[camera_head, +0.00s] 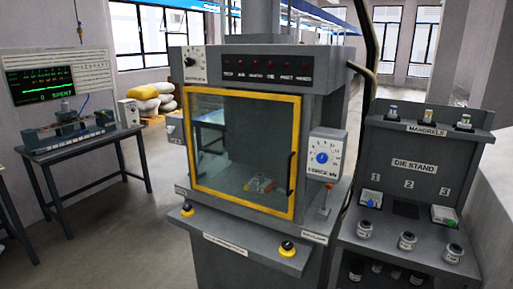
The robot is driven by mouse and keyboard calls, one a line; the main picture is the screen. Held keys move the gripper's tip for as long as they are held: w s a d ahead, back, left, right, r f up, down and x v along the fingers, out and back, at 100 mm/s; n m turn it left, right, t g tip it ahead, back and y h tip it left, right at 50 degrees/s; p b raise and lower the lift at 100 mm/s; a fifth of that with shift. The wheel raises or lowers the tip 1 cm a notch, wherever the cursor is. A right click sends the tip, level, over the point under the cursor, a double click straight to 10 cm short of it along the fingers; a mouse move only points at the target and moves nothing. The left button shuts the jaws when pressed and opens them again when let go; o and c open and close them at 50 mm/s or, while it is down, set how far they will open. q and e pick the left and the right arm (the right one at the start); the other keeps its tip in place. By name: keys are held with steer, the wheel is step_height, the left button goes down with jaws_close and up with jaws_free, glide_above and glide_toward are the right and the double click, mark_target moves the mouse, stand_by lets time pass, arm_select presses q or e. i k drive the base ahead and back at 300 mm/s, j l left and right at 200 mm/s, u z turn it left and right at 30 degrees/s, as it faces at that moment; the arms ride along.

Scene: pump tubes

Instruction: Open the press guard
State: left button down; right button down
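The press (230,60) is a grey machine in the middle of the camera_head view. Its guard (242,92) is a clear panel in a yellow frame and looks closed across the front opening. A dark vertical handle (291,172) sits on the right side of the frame. Some small parts inside show through the panel, too small to make out. Neither of my grippers is in view.
A front ledge (235,240) with two yellow-and-black buttons juts out below the guard. The die stand (412,170) is at right, a workbench (80,143) at left.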

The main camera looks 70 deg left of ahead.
mark_target(293, 159)
steer(key=u, duration=2.5)
